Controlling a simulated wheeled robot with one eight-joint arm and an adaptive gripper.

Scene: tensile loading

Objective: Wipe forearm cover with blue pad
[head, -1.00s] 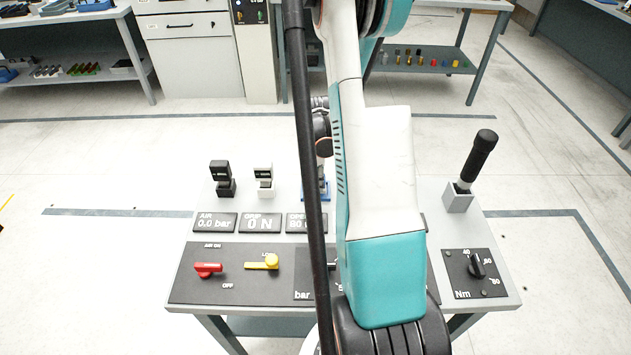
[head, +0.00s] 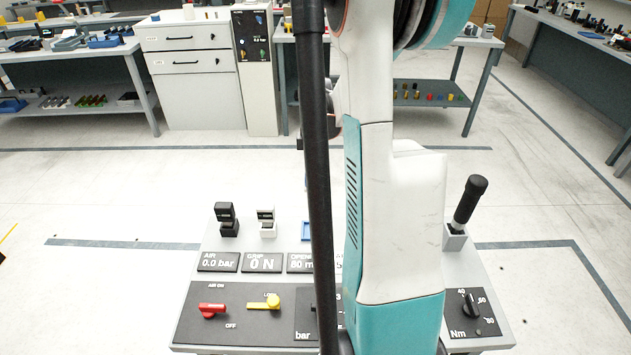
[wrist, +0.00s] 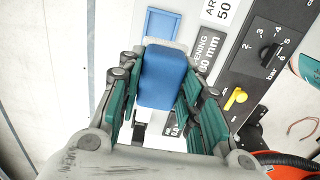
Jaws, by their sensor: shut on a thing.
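My gripper (wrist: 160,95) is shut on a blue pad (wrist: 163,80) in the wrist view, with teal-and-grey fingers on both sides of it. The pad has a pale grey top edge and is above the panel, close to an empty blue-rimmed holder (wrist: 178,16). In the head view the gripper and pad are hidden behind my arm. A white and teal cover (head: 405,225) on my own arm fills the middle of the head view and bears faint grey marks. I cannot tell for certain whether it is the forearm cover.
The control table below carries a red lever (head: 212,310), a yellow lever (head: 265,302), a black block (head: 226,219), a white block (head: 266,221), a dial (head: 471,304) and a black-handled tool (head: 468,205). Benches and a cabinet (head: 190,75) stand behind, across open floor.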

